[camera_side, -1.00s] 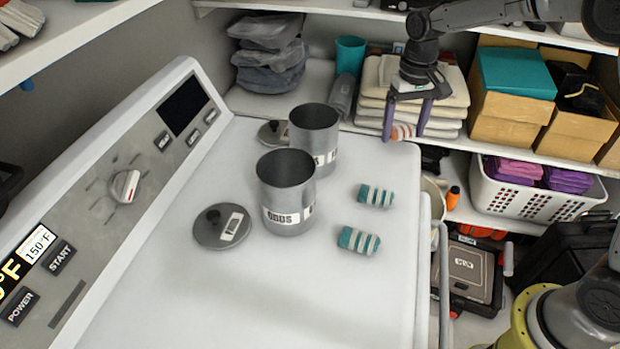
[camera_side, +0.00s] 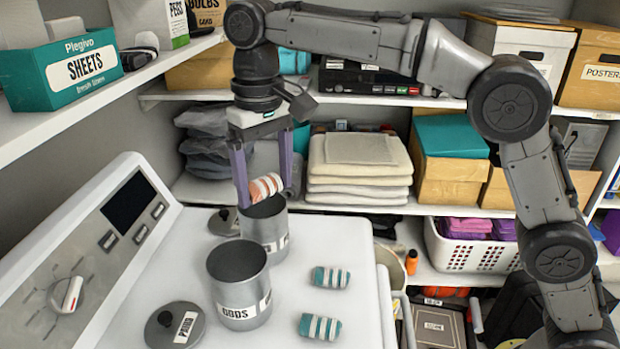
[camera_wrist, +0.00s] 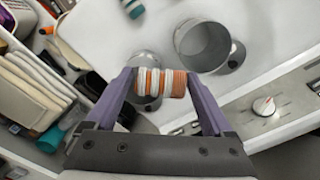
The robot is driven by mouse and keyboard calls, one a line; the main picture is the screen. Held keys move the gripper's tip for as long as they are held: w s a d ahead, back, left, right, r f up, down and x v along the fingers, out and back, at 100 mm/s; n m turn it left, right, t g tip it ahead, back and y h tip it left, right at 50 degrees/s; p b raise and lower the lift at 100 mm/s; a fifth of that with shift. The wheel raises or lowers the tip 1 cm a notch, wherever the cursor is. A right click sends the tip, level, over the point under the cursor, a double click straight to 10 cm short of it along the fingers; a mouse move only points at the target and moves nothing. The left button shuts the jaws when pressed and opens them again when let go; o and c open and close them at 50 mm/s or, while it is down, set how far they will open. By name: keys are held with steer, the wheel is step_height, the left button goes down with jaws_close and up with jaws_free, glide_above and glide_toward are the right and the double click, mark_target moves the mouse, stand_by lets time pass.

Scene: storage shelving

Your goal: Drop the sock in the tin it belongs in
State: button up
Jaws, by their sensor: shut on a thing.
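My gripper (camera_side: 265,190) is shut on an orange-and-white striped sock (camera_side: 266,187), held just above the far grey metal tin (camera_side: 265,235). In the wrist view the sock (camera_wrist: 160,82) lies across between the two fingers, partly covering the far tin (camera_wrist: 147,60). The near tin (camera_side: 238,290), labelled ODDS, stands open in front; it also shows in the wrist view (camera_wrist: 203,47). The far tin's label is turned away and I cannot read it. Two teal-and-white striped socks (camera_side: 331,278) (camera_side: 320,327) lie side by side on the white machine top.
A lid (camera_side: 175,326) with a label lies beside the near tin. Another lid (camera_side: 223,222) lies left of the far tin. The control panel (camera_side: 95,240) rises at the left. Folded towels (camera_side: 359,180) and dark folded cloth (camera_side: 205,150) sit on the shelf behind.

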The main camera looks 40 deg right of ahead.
steer(key=s+a+n, duration=0.2)
steer(key=s+a, duration=0.1)
steer(key=a, duration=0.5)
steer(key=shift+d+f, duration=0.2)
steer(key=shift+f, duration=2.6)
steer(key=o, duration=1.1)
steer(key=shift+r, duration=3.75)
